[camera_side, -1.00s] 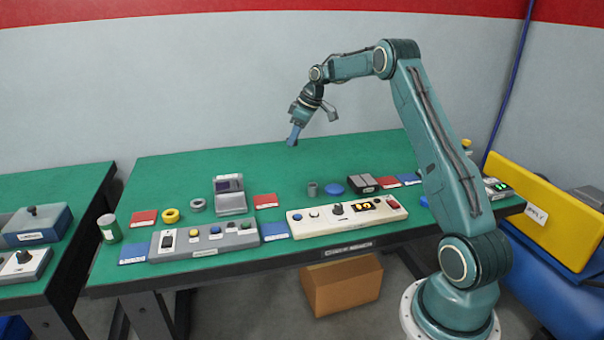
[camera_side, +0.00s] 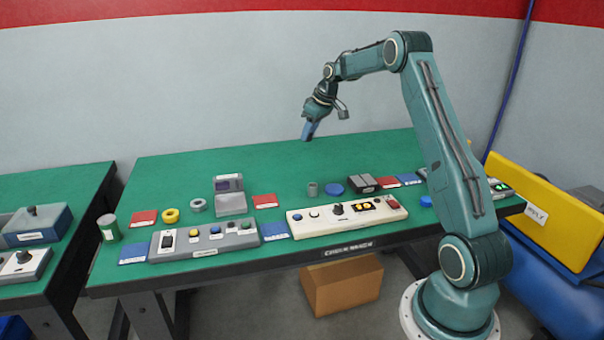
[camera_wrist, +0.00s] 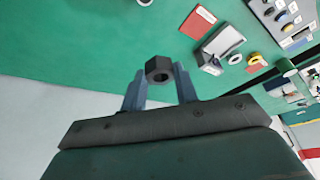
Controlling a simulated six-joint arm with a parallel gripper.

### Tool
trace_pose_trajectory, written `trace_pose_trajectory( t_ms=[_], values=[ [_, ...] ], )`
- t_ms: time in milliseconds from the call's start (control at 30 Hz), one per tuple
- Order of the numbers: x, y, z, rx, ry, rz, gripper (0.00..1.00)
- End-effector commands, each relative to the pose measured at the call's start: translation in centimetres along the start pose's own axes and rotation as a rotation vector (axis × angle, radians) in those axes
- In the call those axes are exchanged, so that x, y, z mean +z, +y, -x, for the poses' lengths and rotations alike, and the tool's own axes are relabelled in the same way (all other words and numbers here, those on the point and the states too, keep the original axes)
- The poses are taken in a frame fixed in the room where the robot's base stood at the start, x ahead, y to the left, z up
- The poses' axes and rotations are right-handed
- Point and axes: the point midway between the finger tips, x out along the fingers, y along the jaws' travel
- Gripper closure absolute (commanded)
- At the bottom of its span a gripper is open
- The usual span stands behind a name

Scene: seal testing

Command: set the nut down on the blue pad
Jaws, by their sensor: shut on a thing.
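My gripper (camera_side: 308,136) is high above the back of the green bench, pointing down and slightly left. In the wrist view its two fingers (camera_wrist: 160,88) are shut on a dark hexagonal nut (camera_wrist: 158,69) with a round hole. The nut is too small to make out in the side view. Several blue pads lie flat on the bench, well apart from the gripper: one at the left (camera_side: 133,253), one in the middle (camera_side: 275,231) and one at the right (camera_side: 408,179), partly near my arm. Nothing is seen lying on them.
A grey button panel (camera_side: 205,241) and a white one (camera_side: 345,215) line the front edge. The back of the bench is clear.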

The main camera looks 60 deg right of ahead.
Motion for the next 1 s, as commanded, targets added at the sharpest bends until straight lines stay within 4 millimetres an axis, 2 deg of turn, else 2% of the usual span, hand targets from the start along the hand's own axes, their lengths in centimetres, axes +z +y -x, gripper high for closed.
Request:
trace_pose_trajectory(
  t_ms=[100,300,533,767,1000],
  values=[
    [2.1,2.4,1.4,0.068,0.002,-0.165,0.95],
    [5.2,5.3,3.1,0.162,0.004,-0.383,0.95],
    [6.4,6.3,3.8,0.201,0.007,-0.464,0.95],
    [6.7,6.3,3.0,0.199,0.005,-0.464,0.95],
    [8.0,6.3,-0.3,0.196,0.003,-0.463,0.95]
  ],
)
